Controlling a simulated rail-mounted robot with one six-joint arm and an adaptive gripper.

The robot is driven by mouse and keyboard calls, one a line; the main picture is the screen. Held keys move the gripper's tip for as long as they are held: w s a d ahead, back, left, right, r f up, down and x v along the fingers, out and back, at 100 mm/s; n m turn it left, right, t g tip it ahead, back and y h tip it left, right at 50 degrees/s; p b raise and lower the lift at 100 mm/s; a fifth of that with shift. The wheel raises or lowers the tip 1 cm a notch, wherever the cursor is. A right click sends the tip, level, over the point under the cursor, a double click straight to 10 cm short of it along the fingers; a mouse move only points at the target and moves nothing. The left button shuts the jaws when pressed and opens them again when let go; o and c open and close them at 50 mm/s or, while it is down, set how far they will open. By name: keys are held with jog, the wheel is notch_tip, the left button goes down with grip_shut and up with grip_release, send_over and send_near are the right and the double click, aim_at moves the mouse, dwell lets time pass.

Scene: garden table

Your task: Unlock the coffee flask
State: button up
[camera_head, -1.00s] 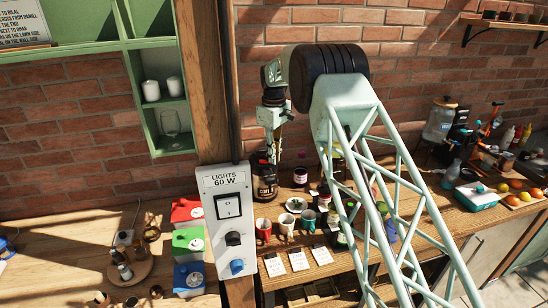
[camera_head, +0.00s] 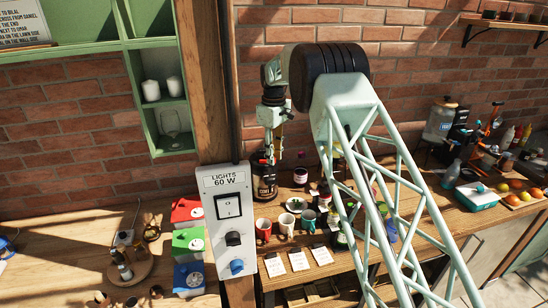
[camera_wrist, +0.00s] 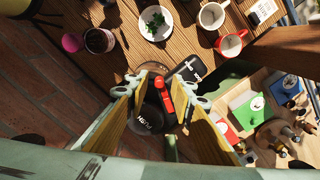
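The coffee flask (camera_head: 264,186) is a dark jar standing upright at the back of the counter by the wooden post, partly hidden by my gripper. In the wrist view its black lid (camera_wrist: 151,119), with "PUSH" lettering, lies below and between my fingers. A red latch-like part (camera_wrist: 164,95) shows at the lid's edge, also between the fingers. My gripper (camera_wrist: 161,97) is open, with yellow finger pads on either side of the lid. In the head view my gripper (camera_head: 273,158) points down over the flask. I cannot tell whether the fingers touch it.
A white bowl of greens (camera_wrist: 155,22), a red mug (camera_wrist: 231,43), and a dark jar (camera_wrist: 99,40) stand nearby. The wooden post and light switch box (camera_head: 228,215) stand close on the left; the brick wall is behind.

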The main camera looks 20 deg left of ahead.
notch_tip(320, 180, up, 12)
jog(key=shift+f, duration=0.15)
dwell(0.5)
dwell(0.6)
